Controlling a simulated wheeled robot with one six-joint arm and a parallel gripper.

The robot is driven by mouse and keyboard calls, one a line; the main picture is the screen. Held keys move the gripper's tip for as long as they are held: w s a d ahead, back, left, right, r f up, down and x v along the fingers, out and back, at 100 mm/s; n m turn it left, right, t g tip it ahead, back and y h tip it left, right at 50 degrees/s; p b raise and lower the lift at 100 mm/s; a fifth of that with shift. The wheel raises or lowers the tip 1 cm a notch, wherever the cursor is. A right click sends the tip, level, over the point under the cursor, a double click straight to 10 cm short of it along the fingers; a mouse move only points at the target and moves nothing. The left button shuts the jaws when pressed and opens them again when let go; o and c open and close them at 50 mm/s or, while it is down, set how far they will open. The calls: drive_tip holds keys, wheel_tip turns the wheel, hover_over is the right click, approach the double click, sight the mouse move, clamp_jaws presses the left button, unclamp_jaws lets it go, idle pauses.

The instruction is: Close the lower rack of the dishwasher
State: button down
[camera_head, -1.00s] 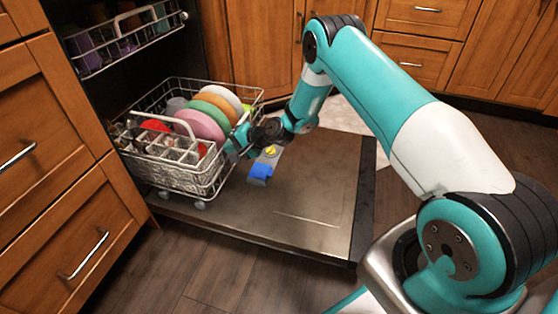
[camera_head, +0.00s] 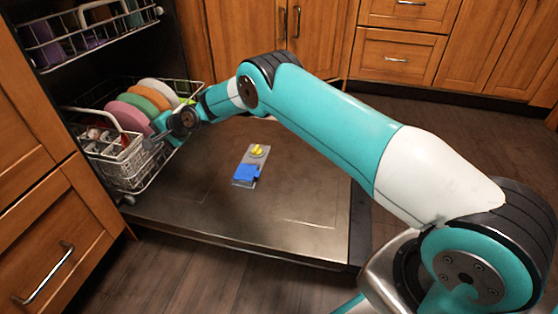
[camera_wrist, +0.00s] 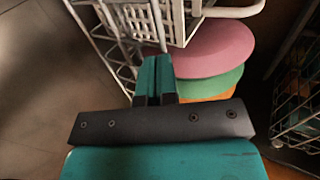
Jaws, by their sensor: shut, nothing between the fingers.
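The lower rack (camera_head: 120,165) of the dishwasher is a white wire basket holding plates and a cutlery basket. It stands mostly inside the dishwasher, with its front end still over the inner part of the open door (camera_head: 290,215). My gripper (camera_head: 155,139) is shut and empty at the rack's front side, close to the wire; whether it touches is hard to tell. In the wrist view my gripper's closed fingers (camera_wrist: 156,75) point at the rack's wires (camera_wrist: 115,55), beside the pink plate (camera_wrist: 215,47).
The upper rack (camera_head: 90,32) sticks out above the lower one at the upper left. A blue and yellow dispenser (camera_head: 247,175) sits on the door. Wooden drawers (camera_head: 45,235) stand at the left. The door's right part is clear.

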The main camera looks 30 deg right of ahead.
drive_tip(key=shift+w+a+b, duration=0.75)
drive_tip(key=shift+w+a, duration=0.25)
